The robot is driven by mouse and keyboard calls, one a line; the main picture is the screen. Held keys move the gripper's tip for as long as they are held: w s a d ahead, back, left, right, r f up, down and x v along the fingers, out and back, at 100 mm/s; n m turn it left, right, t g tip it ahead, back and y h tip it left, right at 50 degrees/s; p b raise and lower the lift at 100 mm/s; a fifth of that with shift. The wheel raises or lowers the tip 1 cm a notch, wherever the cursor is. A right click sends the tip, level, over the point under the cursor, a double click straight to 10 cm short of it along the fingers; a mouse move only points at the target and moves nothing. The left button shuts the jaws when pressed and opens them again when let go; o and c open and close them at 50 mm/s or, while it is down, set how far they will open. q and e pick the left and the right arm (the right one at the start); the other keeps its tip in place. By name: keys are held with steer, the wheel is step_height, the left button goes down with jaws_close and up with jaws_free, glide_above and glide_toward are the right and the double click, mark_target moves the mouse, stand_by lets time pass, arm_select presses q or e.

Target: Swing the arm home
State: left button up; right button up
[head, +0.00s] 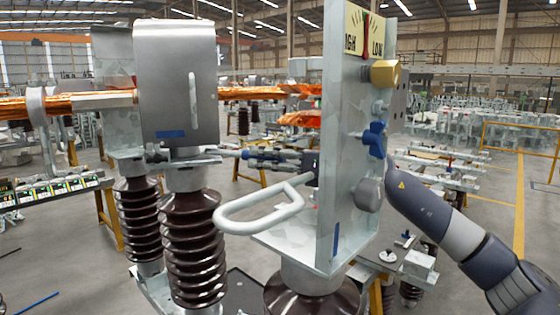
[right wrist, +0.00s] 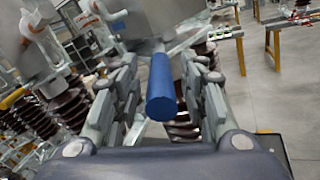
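The isolator arm shows as a grey rod with a blue end (head: 243,154), reaching right from the large grey metal housing (head: 176,85). My right gripper (head: 268,157) comes in behind the upright plate (head: 345,150), its fingers pointing left at the blue end. In the right wrist view the blue end (right wrist: 161,90) lies between the fingers of the gripper (right wrist: 163,75), pointing towards the camera. The fingers look open, with a gap on each side. The rod's far part is hidden there. My left gripper is not in view.
Brown ribbed insulators (head: 193,245) stand under the housing. A yellow-legged stand shows behind.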

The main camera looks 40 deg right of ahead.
mark_target(287, 161)
steer(key=shift+v, duration=1.25)
steer(key=shift+s+d+f, duration=0.2)
steer(key=shift+s+d, duration=0.3)
steer(key=shift+s, duration=0.1)
steer(key=shift+s+r, duration=0.1)
steer(key=shift+s, duration=0.2)
steer(key=shift+c, duration=0.4)
